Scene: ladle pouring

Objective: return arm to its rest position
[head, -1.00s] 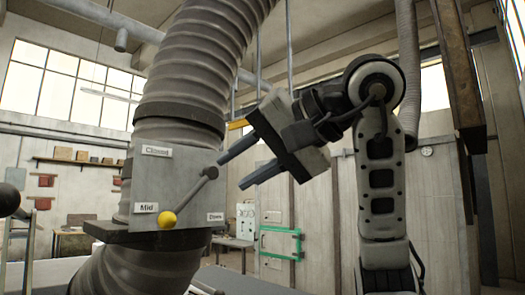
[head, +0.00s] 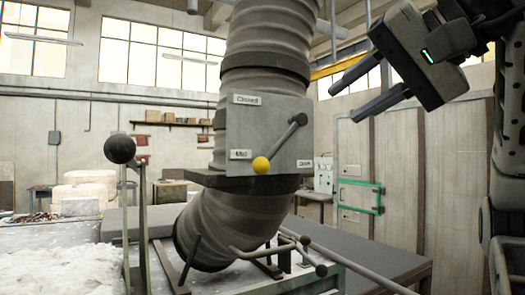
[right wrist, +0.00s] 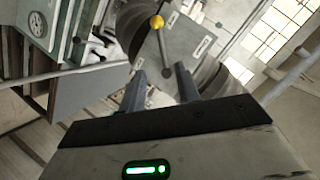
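My right gripper (head: 366,88) is at the upper right of the head view, open and empty, with its two fingers apart. It is clear of the lever (head: 281,142), which has a yellow knob and sits on a grey plate (head: 240,122) with labels "Closed" and "Mid" and a third label. The knob points down-left, near "Mid". In the right wrist view the right gripper's fingers (right wrist: 160,85) stand apart, with the lever (right wrist: 162,48) beyond them. My left gripper is not in view.
A thick ribbed duct (head: 265,50) carries the plate and bends down to the left. A black-knobbed lever (head: 122,150) stands at the left. Metal rods (head: 345,260) and a dark table (head: 385,268) are below. A green-framed panel (head: 360,196) is on the far wall.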

